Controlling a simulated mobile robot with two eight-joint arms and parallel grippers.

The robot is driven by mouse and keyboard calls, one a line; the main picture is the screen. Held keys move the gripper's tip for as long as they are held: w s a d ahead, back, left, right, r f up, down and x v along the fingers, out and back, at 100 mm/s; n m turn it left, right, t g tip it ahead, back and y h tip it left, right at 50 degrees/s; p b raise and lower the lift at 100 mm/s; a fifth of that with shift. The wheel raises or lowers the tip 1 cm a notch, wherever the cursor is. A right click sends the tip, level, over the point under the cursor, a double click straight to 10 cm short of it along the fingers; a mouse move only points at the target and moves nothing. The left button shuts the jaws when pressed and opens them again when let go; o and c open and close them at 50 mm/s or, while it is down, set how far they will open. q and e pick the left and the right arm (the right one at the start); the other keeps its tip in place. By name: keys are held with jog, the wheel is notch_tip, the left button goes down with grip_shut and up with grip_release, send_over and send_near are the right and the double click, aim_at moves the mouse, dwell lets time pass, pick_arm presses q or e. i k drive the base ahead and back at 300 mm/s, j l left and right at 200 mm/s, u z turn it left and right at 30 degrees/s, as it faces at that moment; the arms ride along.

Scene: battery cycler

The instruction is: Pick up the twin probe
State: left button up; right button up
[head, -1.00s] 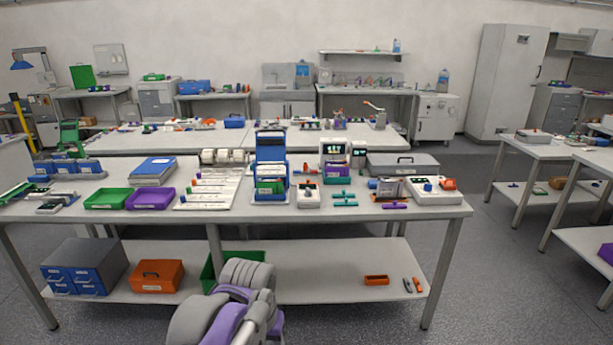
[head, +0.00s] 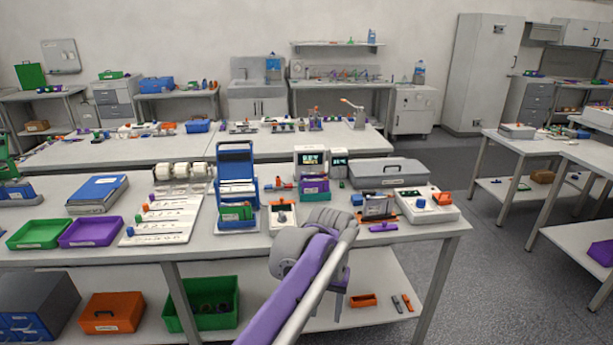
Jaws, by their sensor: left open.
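I cannot make out for sure which small tool is the twin probe. A flat purple tool (head: 384,227) lies near the front right of the near bench (head: 420,232). The teal handled tools at the bench's front middle are now hidden behind my left arm and gripper. My left gripper (head: 328,218) is open, over the front edge of the bench, left of the purple tool; its fingertips are hard to see. No thing shows between its jaws. My right gripper is not in view.
A grey case (head: 388,172) is behind. A white meter (head: 283,217) and a blue stand (head: 236,180) are to the left. Green (head: 39,234) and purple trays (head: 91,232) are further left.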

aim_at(267, 188)
jog(key=i+u, duration=0.1)
jog(key=i, duration=0.7)
jog(key=i+l+u, duration=0.1)
jog(key=i, duration=0.7)
jog(key=i+u, duration=0.3)
jog(key=i, duration=0.25)
jog(key=i+l+u, duration=0.25)
jog(key=i, duration=0.3)
